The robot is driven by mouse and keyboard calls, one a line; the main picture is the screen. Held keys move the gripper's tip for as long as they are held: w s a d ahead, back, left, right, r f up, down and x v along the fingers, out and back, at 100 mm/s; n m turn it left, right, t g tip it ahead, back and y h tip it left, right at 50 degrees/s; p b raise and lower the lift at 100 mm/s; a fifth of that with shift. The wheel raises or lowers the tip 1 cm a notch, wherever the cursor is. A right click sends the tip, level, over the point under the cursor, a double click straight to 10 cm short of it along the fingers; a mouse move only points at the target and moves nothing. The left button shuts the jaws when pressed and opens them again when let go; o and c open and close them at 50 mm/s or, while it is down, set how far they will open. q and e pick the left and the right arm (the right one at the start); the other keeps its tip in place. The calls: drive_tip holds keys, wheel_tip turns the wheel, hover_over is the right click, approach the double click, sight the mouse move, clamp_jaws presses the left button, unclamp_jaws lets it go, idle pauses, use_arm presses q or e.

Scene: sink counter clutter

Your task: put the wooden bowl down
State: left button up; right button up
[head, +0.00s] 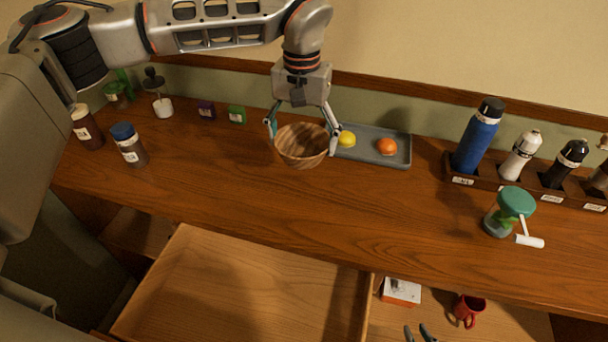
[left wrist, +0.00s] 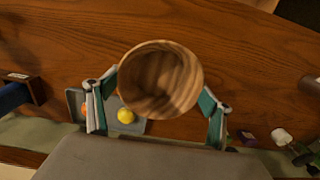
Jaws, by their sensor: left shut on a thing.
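The wooden bowl (head: 302,147) is round with striped brown grain and is held upright over the counter, just left of the grey tray. My left gripper (head: 302,130) comes down from above with one finger on each side of the bowl, shut on it. In the left wrist view the bowl (left wrist: 160,80) faces the camera with its inside empty, between the fingertips of my left gripper (left wrist: 158,100). I cannot tell whether its base touches the counter. Dark tips at the bottom edge of the head view look like my right gripper (head: 420,333); the rest is cut off.
The grey tray (head: 400,155) holds a lemon (head: 347,139) and an orange fruit (head: 387,147). A bottle rack (head: 463,180) and a green-topped grinder (head: 516,203) stand right; jars (head: 128,145) stand left. The counter front (head: 330,215) is clear above an open drawer (head: 240,290).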

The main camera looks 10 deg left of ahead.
use_arm(q)
wheel_tip(320, 180, down, 11)
drive_tip(key=shift+f, duration=0.15)
idle(0.4)
drive_tip(key=shift+f, duration=0.15)
drive_tip(key=o, duration=1.2)
wheel_tip(320, 180, up, 12)
drive_tip(key=shift+r, duration=0.15)
